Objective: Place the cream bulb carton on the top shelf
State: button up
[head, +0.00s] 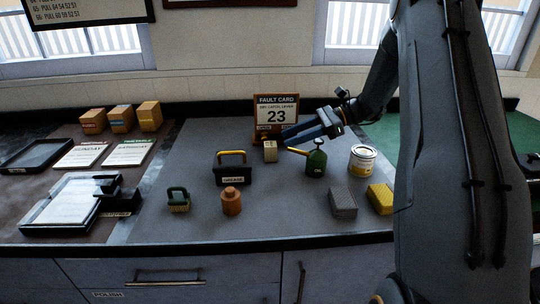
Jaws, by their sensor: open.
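A small cream carton (270,151) stands on the grey worktop, in front of the fault card stand. My gripper (286,138) reaches in from the right, its dark blue fingers pointing left. Its fingertips are just above and to the right of the carton in the picture, and it is open with nothing seen between the fingers. I cannot tell how far the fingertips are from the carton in depth. No shelf is clearly seen in this view.
A green oil can (316,162) with a yellow spout stands close right of the carton. A black grease box (232,170) with a yellow handle is on the left. The fault card (277,108) stands behind. A paint tin (362,161) and yellow block (380,199) are further right.

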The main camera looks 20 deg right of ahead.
aim_at(272, 144)
jog(key=p+x, duration=0.2)
jog(key=x, duration=0.4)
jog(key=shift+a, duration=0.25)
jog(key=p+x, duration=0.2)
jog(key=x, duration=0.2)
jog(key=shift+s, duration=0.1)
jog(key=shift+a+f, duration=0.2)
jog(key=shift+a, duration=0.3)
jog(key=c, duration=0.9)
